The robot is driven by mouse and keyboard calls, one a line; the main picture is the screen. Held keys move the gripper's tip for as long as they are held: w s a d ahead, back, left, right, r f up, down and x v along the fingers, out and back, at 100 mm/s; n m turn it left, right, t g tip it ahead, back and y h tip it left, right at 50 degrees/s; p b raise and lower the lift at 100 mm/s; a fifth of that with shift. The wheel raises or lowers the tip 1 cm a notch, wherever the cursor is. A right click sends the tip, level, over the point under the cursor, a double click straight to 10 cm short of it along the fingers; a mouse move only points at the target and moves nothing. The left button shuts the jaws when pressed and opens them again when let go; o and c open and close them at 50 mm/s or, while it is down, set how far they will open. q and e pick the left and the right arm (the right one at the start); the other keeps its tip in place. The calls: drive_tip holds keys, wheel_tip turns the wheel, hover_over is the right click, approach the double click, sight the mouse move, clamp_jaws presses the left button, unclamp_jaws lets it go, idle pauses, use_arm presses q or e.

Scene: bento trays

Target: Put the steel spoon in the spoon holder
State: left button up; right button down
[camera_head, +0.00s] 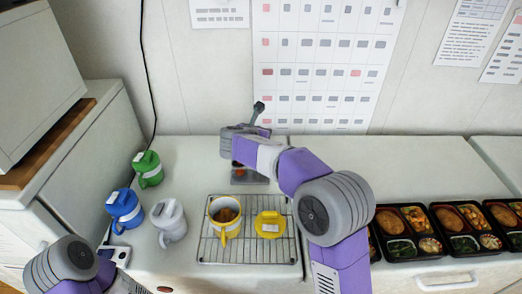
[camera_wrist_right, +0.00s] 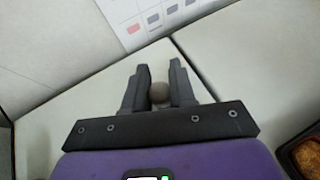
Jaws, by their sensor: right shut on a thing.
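My right gripper (camera_wrist_right: 158,88) is shut on a small, rounded grey-brown thing (camera_wrist_right: 158,93), seen nearly end-on between the fingers; it seems to be the spoon. In the head view my right arm reaches left across the counter, and a dark grey piece (camera_head: 258,107) sticks up beside its end. I cannot tell whether that is spoon or gripper. A dark grey base (camera_head: 249,179), perhaps the spoon holder, stands on the counter below the arm, which hides its upper part. My left gripper is out of view; only part of my left arm shows.
A wire rack (camera_head: 250,251) holds a yellow mug (camera_head: 224,232) and a yellow lid (camera_head: 270,224). Green (camera_head: 149,172), blue (camera_head: 124,212) and white (camera_head: 170,226) lidded mugs stand to the left. Several bento trays (camera_head: 462,245) line the right. The back counter at right is clear.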

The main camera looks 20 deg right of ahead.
wheel_tip(320, 180, down, 5)
drive_tip(key=shift+f+b, duration=0.1)
drive_tip(key=shift+b, duration=0.8)
drive_tip(key=shift+f, duration=0.1)
drive_tip(key=c, duration=0.9)
unclamp_jaws()
drive_tip(key=p+v, duration=0.2)
drive_tip(key=v, duration=1)
